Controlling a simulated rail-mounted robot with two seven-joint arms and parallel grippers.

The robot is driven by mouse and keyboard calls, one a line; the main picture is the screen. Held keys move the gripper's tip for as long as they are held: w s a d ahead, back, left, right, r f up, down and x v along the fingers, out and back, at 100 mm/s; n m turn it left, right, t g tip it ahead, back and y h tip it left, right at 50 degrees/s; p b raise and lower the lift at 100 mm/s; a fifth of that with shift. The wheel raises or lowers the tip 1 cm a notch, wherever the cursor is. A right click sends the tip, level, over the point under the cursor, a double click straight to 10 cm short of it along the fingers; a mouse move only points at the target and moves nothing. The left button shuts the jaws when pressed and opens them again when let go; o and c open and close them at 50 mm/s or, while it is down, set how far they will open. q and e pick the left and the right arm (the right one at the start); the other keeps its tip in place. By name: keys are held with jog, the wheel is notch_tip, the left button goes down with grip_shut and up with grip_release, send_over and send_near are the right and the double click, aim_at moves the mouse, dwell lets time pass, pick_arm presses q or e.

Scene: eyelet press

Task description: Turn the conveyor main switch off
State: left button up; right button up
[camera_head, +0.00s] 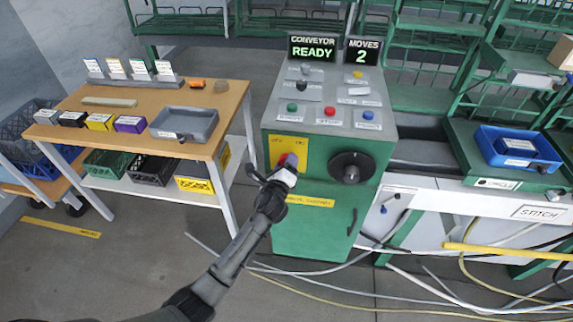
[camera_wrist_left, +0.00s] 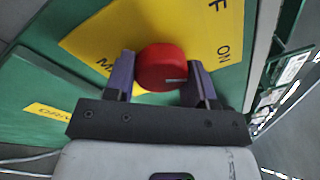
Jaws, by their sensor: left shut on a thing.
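The conveyor main switch is a red round knob (camera_head: 289,160) on a yellow plate (camera_head: 309,149) on the front of the green control cabinet (camera_head: 310,238). The knob also shows in the left wrist view (camera_wrist_left: 165,67), with a pale mark near its lower right edge. "ON" and a letter "F" are readable on the plate there. My left gripper (camera_head: 283,173) is at the knob, and its two fingers (camera_wrist_left: 160,78) stand on either side, shut on it. The display (camera_head: 314,48) reads "CONVEYOR READY". My right gripper is not in view.
A black handwheel (camera_head: 351,168) sits right of the knob. Push buttons (camera_head: 330,111) are on the sloped panel above. A wooden table (camera_head: 140,104) with boxes and a grey tray (camera_head: 184,123) stands left. Cables (camera_head: 420,285) lie on the floor at right.

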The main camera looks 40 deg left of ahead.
pick_arm(q)
jog(key=n+b, duration=0.1)
jog(key=n, duration=0.3)
jog(key=shift+d+n+y, duration=0.1)
jog(key=shift+n+y, duration=0.2)
jog(key=shift+n, duration=0.1)
jog(key=n+b, duration=0.1)
jog(key=n, duration=0.3)
jog(key=shift+r+b, duration=0.1)
jog(key=shift+b, duration=0.3)
jog(key=n+y, duration=0.1)
jog(key=n, duration=0.2)
jog(key=shift+r+b, duration=0.1)
jog(key=shift+b, duration=0.25)
jog(key=shift+n, duration=1.3)
jog(key=shift+r+n, duration=0.1)
jog(key=shift+n, duration=0.2)
jog(key=o, duration=0.9)
